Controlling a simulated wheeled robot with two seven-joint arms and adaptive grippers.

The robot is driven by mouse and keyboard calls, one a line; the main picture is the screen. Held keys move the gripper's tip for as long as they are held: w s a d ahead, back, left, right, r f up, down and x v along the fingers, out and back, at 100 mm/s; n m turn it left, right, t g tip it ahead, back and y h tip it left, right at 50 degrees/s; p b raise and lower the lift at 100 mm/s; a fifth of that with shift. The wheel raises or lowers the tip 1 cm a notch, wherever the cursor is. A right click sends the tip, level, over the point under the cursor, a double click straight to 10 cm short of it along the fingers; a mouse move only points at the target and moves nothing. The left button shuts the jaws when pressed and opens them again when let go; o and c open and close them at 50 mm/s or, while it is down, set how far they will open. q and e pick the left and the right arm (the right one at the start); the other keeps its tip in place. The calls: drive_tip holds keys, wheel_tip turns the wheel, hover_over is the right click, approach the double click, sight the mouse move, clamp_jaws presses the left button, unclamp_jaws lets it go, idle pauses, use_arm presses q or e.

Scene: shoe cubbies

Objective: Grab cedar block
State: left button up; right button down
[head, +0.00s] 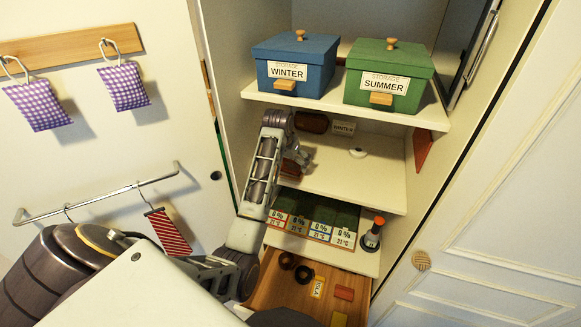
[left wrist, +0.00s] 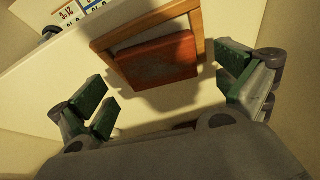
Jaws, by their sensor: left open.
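A flat reddish-brown block, which looks like the cedar block (left wrist: 155,62), sits against a wooden frame (left wrist: 198,20) in the left wrist view. A small reddish piece of it seems to show beside my gripper in the head view (head: 290,171). My left gripper (left wrist: 165,98) is open, its green-padded fingers spread on either side of the block, with a visible gap to it and nothing between the pads. In the head view my left gripper (head: 297,157) reaches into the middle shelf at its left side; the arm hides part of that area. My right gripper is not in view.
A blue WINTER box (head: 295,65) and a green SUMMER box (head: 390,78) stand on the upper shelf (head: 345,105). The middle shelf (head: 355,185) is largely clear at right. Labelled cards (head: 318,220) and a dark bottle (head: 372,235) are below, above an open wooden drawer (head: 285,292).

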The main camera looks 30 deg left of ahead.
use_arm(q)
drive_tip(key=shift+w+a, duration=0.2)
drive_tip(key=shift+w, duration=0.85)
drive_tip(key=shift+w+f+p, duration=0.15)
drive_tip(key=shift+f+p, duration=0.3)
drive_tip(key=shift+f, duration=0.1)
drive_tip(key=c, duration=1.1)
